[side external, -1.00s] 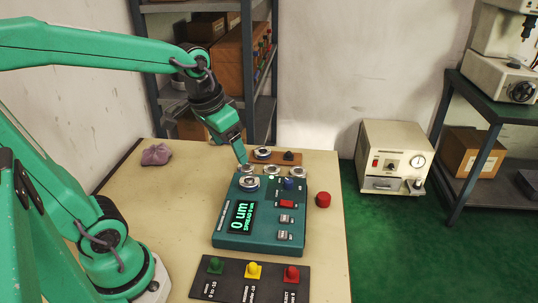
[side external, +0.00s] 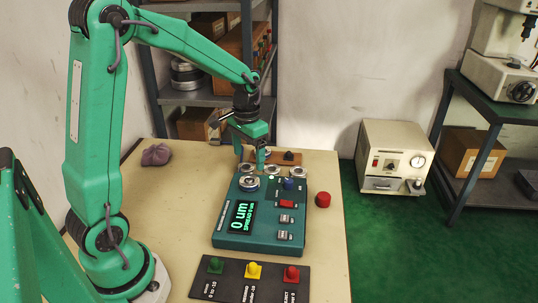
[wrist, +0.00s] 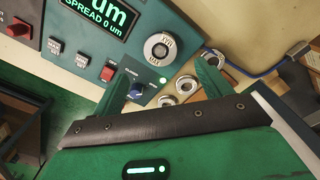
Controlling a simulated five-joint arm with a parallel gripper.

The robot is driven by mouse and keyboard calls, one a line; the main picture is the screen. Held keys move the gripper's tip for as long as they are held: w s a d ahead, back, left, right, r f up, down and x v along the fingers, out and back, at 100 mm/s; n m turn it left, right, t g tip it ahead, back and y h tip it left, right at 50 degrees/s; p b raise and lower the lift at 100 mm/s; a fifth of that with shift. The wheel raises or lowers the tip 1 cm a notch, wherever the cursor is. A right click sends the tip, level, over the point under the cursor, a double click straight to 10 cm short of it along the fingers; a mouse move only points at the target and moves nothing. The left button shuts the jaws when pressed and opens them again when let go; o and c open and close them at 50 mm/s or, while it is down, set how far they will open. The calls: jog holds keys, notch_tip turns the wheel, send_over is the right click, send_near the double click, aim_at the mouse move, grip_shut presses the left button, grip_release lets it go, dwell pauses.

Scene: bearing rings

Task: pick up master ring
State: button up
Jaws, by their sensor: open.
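My gripper (side external: 250,160) points down with fingers apart, empty, over that back edge. In the wrist view its fingers (wrist: 165,72) frame the ring row.
The gauge display reads 0 um. A black panel (side external: 235,289) with green, yellow and red knobs lies in front. A red button (side external: 323,200) stands right of the gauge and a purple lump (side external: 156,154) lies at the back left.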

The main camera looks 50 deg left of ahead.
aim_at(250, 179)
jog(key=shift+f, duration=3.95)
jog(key=c, duration=1.3)
jog(key=shift+r, duration=0.15)
jog(key=shift+c, duration=0.2)
jog(key=shift+r, duration=0.45)
notch_tip(250, 179, up, 3)
jog(key=shift+r, duration=0.15)
jog(key=s+d+r, duration=0.3)
jog(key=d+r, duration=0.3)
jog(key=d, duration=0.5)
jog(key=shift+s+r, duration=0.2)
jog(key=shift+r, duration=0.1)
